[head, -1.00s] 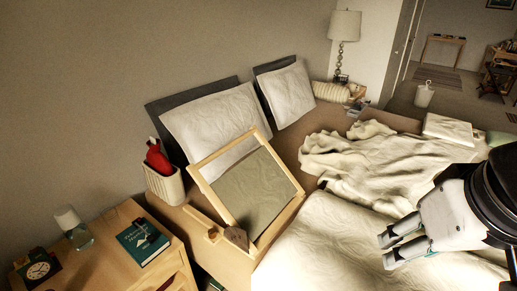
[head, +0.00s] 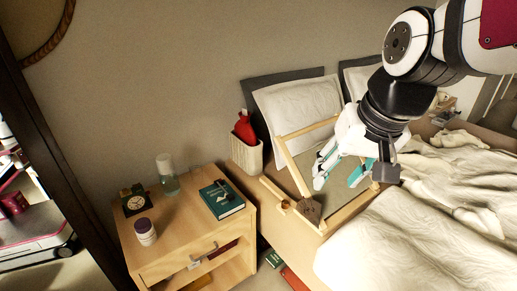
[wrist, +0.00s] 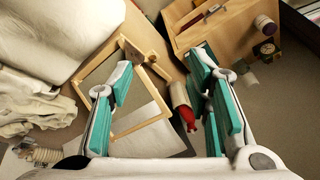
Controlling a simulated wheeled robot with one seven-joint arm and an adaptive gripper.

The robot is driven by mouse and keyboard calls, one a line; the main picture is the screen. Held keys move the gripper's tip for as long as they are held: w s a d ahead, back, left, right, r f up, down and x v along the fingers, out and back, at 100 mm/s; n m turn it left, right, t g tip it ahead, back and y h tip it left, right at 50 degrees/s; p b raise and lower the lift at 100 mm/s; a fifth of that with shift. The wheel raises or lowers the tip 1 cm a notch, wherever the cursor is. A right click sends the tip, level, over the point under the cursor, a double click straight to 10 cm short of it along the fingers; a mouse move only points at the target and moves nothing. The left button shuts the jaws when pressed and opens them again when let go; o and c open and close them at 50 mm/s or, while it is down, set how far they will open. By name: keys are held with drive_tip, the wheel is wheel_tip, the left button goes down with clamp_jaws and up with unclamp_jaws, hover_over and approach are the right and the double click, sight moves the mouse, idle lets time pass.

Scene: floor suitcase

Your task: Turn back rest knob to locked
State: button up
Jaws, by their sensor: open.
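The back rest (head: 285,155), a tilted light-wood frame with a greyish panel, stands on the bed in front of the pillows. A brown wedge-like piece (head: 309,210) sits at its near lower corner. A small round wooden part, perhaps the knob (head: 285,204), sits beside that on a wooden rail; its lock setting is too small to read. The frame also shows in the wrist view (wrist: 139,120), left of centre. My gripper (head: 338,180) is open and empty, its teal-padded fingers in front of the panel in the head view, right of the small round part. My fingers hide part of the frame.
A nightstand (head: 165,227) stands left of the bed with a teal book (head: 222,199), a clock (head: 137,201), a jar (head: 145,232) and a glass-based lamp (head: 167,175). Rumpled bedding (head: 400,235) lies right.

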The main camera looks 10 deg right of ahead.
drive_tip(key=w+f+m+b, duration=0.1)
drive_tip(key=w+f+b, duration=0.2)
drive_tip(key=w+f, duration=0.5)
drive_tip(key=w+f+m+b, duration=0.15)
drive_tip(key=w+f, duration=0.35)
drive_tip(key=w, duration=0.5)
drive_tip(key=m+h+b, duration=0.1)
drive_tip(key=h+b, duration=0.2)
drive_tip(key=b, duration=0.3)
approach(285, 202)
drive_tip(key=b+x, duration=0.3)
drive_tip(key=x, duration=0.6)
drive_tip(key=shift+d, duration=0.1)
clamp_jaws()
